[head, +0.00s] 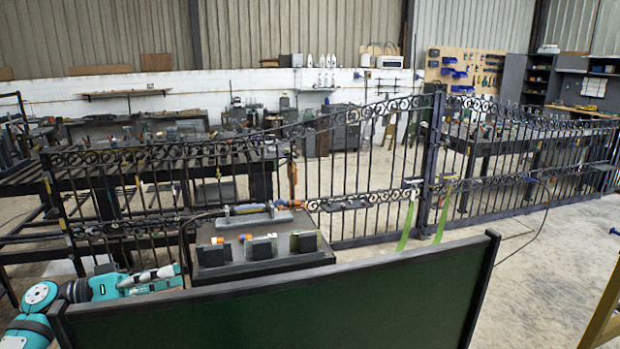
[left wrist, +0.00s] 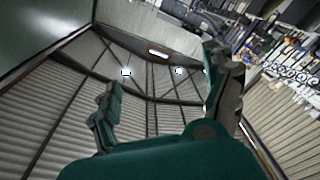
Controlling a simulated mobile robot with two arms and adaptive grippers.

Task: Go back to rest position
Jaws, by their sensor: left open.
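My left arm enters the head view at the lower left, turquoise and black. Its left gripper (head: 158,279) is low behind the left end of a dark green panel, beside a small dark worktable. In the left wrist view the left gripper (left wrist: 163,98) has its two fingers spread wide apart with nothing between them. That view looks tilted up at the hall's roof and corrugated walls. My right gripper is in neither view.
The green panel (head: 290,305) with a black frame spans the foreground. The worktable (head: 215,268) carries blocks and a grey tool. A black scroll gate (head: 350,185) stands behind it. Bare floor (head: 560,260) lies to the right, with a yellow frame (head: 607,315) at the edge.

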